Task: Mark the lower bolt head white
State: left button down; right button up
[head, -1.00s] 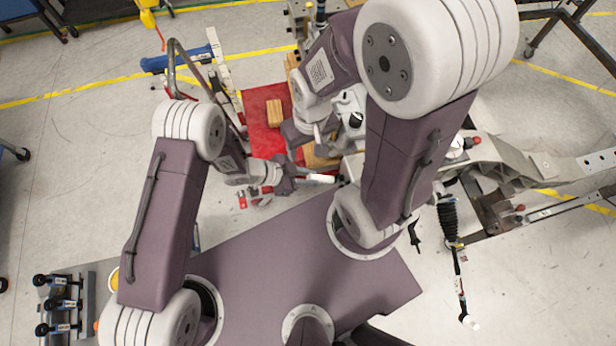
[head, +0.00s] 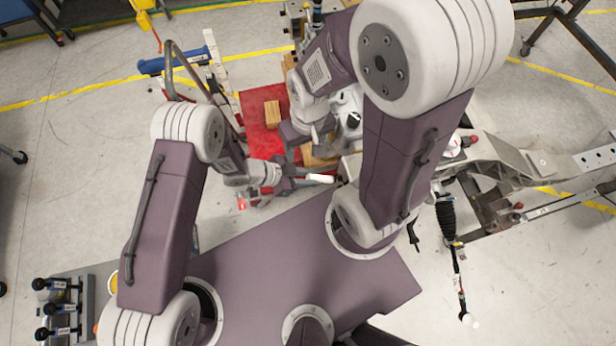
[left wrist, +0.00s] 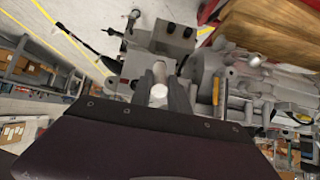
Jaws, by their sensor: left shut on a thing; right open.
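My left gripper (head: 300,180) is shut on a white marker (head: 321,178), whose white end points right toward the grey metal fixture. In the left wrist view the marker's round white end (left wrist: 158,93) shows between the two dark fingers. A grey metal block (left wrist: 134,62) with dark round holes or fasteners lies beyond the fingertips. I cannot tell which feature is the lower bolt head, nor whether the marker touches anything. My right gripper (head: 297,137) is above and left of the fixture, open; its fingertips are hard to make out.
A red mat (head: 252,105) with wooden blocks (head: 273,113) lies behind my left gripper. A bent tube frame (head: 171,62) stands left of it. A grey chassis rail (head: 505,158) extends right. A rack (head: 88,300) with black-knobbed items is at lower left. Open floor lies at left.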

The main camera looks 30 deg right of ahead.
pick_arm(q)
jog(key=shift+w+d, duration=0.15)
jog(key=shift+w, duration=0.35)
jog(key=shift+s, duration=0.55)
jog(key=shift+a, duration=0.2)
jog(key=a, duration=0.2)
jog(key=w+a+p, duration=0.1)
jog(key=a, duration=0.2)
jog(key=shift+w+a, duration=0.2)
jog(key=shift+a, duration=0.1)
jog(key=shift+s, duration=0.1)
dwell(0.5)
